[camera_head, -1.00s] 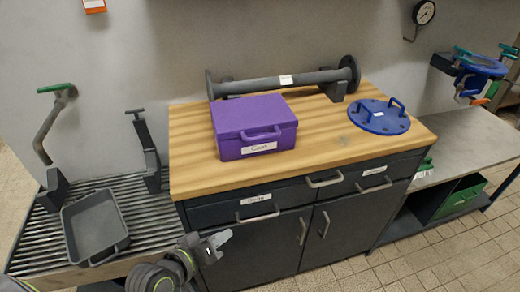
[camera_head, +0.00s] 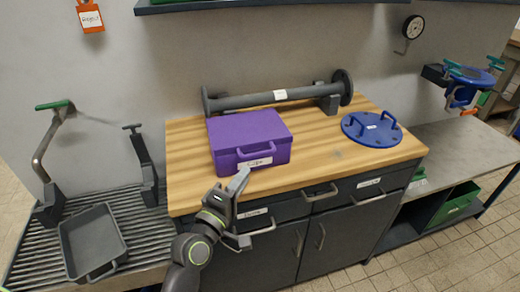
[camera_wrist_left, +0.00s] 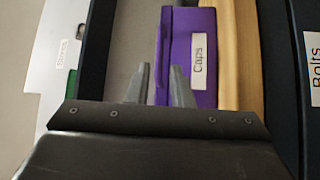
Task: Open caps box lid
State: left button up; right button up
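The purple caps box (camera_head: 249,137) stands on the wooden worktop with its lid (camera_head: 246,127) down. A handle (camera_head: 256,151) and a white "Caps" label (camera_head: 254,163) are on its front. In the left wrist view the box (camera_wrist_left: 203,25) appears turned on its side, beyond the fingers. My left gripper (camera_head: 240,180) is in front of the box and just below its front face, apart from it as far as I can tell. Its two fingers (camera_wrist_left: 159,80) stand apart with nothing between them. My right gripper is not in view.
A grey flanged pipe (camera_head: 278,97) lies behind the box. A blue flange cover (camera_head: 371,129) with handles lies to the right. Drawers with handles (camera_head: 320,193) are below the worktop edge. A grey tray (camera_head: 92,242) sits on the slatted bench at left. An overhead shelf (camera_head: 300,6) crosses the top.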

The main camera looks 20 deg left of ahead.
aim_at(260, 154)
pick_arm(q)
jog(key=p+x, duration=0.1)
jog(key=x, duration=0.8)
jog(key=shift+w+p, duration=0.25)
jog(key=shift+p, duration=0.15)
grip_shut()
